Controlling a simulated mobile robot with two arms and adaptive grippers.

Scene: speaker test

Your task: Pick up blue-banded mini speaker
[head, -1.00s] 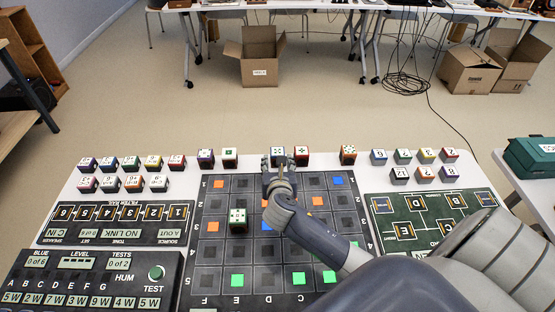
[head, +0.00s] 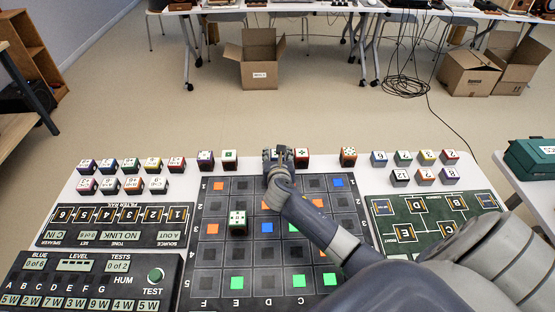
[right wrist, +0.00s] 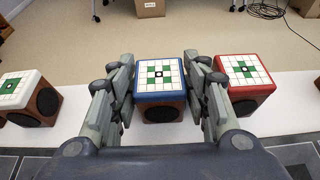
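The blue-banded mini speaker (right wrist: 160,78) is a brown box with a blue rim and a white top with a green and black pattern. In the right wrist view it stands upright between the two fingers of my right gripper (right wrist: 160,85). The fingers are apart, one on each side, with narrow gaps that still seem to show. In the head view my right gripper (head: 278,155) is at the far edge of the table and mostly hides this speaker. My left gripper is in no view.
A red-banded speaker (right wrist: 245,80) stands close on the right, and a white-topped one (right wrist: 30,98) farther left. More speakers line the table's far edge. A speaker (head: 238,222) stands on the dark grid board (head: 210,270). Bare floor lies beyond the table.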

